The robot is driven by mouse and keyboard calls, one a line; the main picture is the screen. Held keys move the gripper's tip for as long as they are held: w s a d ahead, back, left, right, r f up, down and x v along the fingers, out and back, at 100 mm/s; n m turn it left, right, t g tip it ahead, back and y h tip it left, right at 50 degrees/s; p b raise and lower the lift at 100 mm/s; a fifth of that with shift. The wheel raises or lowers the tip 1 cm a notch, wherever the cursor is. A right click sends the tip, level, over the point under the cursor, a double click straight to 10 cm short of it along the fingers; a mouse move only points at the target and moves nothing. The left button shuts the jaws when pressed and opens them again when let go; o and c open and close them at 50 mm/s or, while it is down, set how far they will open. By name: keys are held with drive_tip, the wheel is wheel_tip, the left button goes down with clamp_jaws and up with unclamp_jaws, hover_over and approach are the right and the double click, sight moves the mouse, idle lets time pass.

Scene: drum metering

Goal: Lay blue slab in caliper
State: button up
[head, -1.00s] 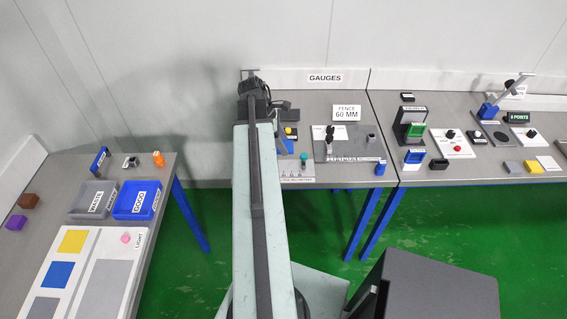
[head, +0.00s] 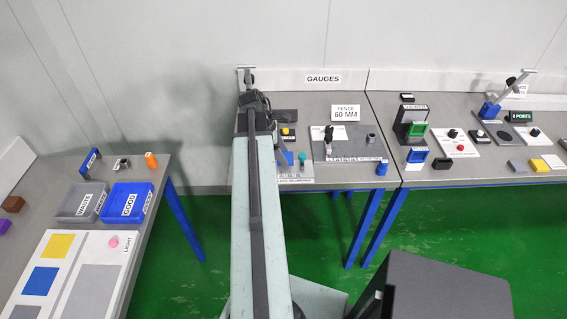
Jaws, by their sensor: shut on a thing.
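My arm reaches up the middle of the head view, over the left part of the gauges table. Its dark wrist end lies near the back of that table. My gripper's fingers are hidden behind the arm, so I cannot see what they hold. No blue slab can be clearly made out. Just right of the arm, a scale plate (head: 296,181) marked in millimetres and a teal knob (head: 302,158) show. They seem to belong to the caliper, whose left part the arm covers. A slanted blue-grey piece (head: 282,152) beside the arm is too small to identify.
Right of the scale stands a grey fence plate (head: 366,140) below a 60 MM sign (head: 345,113). A yellow button (head: 289,131) is near the arm. The left table holds a grey waste tray (head: 69,215) and a blue good tray (head: 145,187). Green floor separates the tables.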

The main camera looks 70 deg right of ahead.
wheel_tip(320, 180, down, 3)
drive_tip(key=shift+f+b, duration=0.1)
drive_tip(key=shift+b, duration=0.85)
drive_tip(key=shift+r, duration=0.3)
drive_tip(key=shift+f, duration=0.25)
drive_tip(key=o, duration=1.5)
drive_tip(key=shift+r, duration=0.1)
drive_tip(key=p+v, duration=1.1)
drive_tip(key=v, duration=0.1)
drive_tip(key=shift+d+r+p, duration=0.1)
drive_tip(key=shift+r+p, duration=0.05)
drive_tip(key=shift+p, duration=0.2)
